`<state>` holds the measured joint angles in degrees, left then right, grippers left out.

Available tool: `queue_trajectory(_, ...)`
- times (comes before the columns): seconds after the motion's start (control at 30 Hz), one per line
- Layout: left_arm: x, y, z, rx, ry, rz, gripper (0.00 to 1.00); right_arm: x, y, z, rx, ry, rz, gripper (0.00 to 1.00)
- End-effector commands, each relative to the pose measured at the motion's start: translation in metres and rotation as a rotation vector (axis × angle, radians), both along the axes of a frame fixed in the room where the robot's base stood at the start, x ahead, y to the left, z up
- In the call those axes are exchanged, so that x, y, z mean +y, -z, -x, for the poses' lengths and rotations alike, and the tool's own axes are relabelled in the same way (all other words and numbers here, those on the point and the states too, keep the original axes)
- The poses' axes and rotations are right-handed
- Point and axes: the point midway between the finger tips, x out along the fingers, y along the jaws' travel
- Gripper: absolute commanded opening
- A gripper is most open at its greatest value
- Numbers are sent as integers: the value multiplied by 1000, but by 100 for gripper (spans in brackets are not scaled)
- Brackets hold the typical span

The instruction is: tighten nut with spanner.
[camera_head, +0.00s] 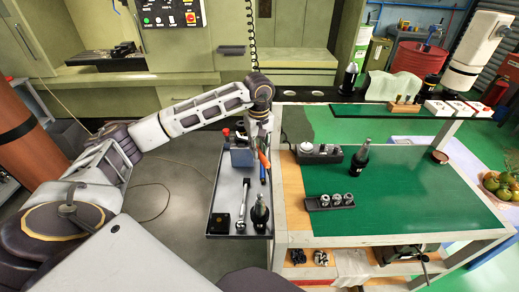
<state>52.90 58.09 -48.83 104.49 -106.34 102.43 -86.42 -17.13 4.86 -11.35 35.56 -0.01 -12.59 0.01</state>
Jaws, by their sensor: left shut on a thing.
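My left gripper (262,132) points down over the far end of the dark tray (222,203) at the cart's left side. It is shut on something. The held thing is mostly hidden by the gripper, and I cannot make out what it is. An orange-handled tool (264,158) shows just below the fingers. A silver spanner-like tool (242,202) lies lengthwise in the tray. A black tool holder (358,160) stands upright on the green mat (410,205). I cannot make out a separate nut. My right gripper is not in view.
The tray also holds a blue-grey box (241,156), a small black block (220,223) and another dark holder (260,214). A white arm-like body (482,48) hangs at upper right.

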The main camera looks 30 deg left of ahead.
Motion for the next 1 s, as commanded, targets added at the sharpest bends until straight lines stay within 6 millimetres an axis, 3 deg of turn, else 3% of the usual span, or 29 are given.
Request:
queue_trajectory(0.53, 11, -1, -8, -1, -1, 0, 0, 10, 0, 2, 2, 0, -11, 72)
queue_trajectory(1.0, 21, 0, -14, -1, -1, 0, 0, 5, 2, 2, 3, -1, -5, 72)
